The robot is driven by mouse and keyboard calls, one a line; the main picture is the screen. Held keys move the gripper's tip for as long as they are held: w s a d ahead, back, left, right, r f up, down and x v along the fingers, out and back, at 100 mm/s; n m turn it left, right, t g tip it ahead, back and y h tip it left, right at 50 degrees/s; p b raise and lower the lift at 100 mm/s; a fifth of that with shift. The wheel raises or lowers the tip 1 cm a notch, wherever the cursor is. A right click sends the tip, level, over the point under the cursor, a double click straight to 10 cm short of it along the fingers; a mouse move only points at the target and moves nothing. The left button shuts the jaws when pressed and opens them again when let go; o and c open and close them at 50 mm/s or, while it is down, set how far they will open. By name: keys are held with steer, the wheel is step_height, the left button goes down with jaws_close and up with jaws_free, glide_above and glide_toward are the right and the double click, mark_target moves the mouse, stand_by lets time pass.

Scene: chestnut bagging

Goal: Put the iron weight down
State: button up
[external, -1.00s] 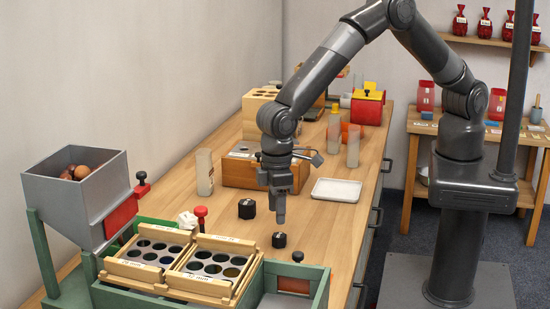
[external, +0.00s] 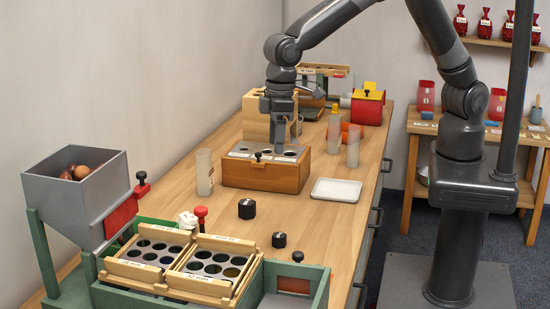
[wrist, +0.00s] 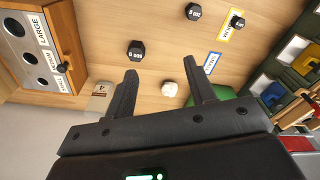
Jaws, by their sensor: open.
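Two black iron weights stand upright on the wooden table: the larger weight (external: 247,209) and the smaller weight (external: 279,240), nearer the green tray stand. In the wrist view the larger weight (wrist: 136,50) and the smaller weight (wrist: 193,11) lie beyond my fingertips, apart from them. My gripper (external: 287,137) is over the back table area, above the wooden box with holes (external: 262,178), away from both weights. In the wrist view my gripper (wrist: 164,72) is open, with nothing between its fingers.
The green stand with hole trays (external: 185,268) fills the front; a grey hopper (external: 75,195) stands left. Clear cylinders (external: 204,172), a white tray (external: 336,190) and a red-yellow box (external: 367,107) are around. A white lump (wrist: 171,90) lies on the table.

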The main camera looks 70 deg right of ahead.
steer(key=s+d+r+m+t, duration=0.1)
steer(key=s+d+r, duration=0.1)
steer(key=d+r, duration=0.45)
steer(key=s+d+r+m+t, duration=0.15)
steer(key=d+r, duration=0.25)
steer(key=d, duration=0.6)
steer(key=s+d+r, duration=0.3)
steer(key=d+r, duration=0.2)
steer(key=d, duration=0.3)
steer(key=s+d+m+t, duration=0.2)
steer(key=s+d, duration=1.3)
steer(key=s, duration=0.1)
steer(key=shift+s+d+m, duration=0.2)
steer(key=shift+d+m, duration=0.1)
steer(key=shift+m, duration=0.05)
steer(key=shift+o, duration=0.4)
steer(key=shift+t, duration=0.25)
steer(key=o, duration=0.3)
steer(key=shift+o, duration=0.2)
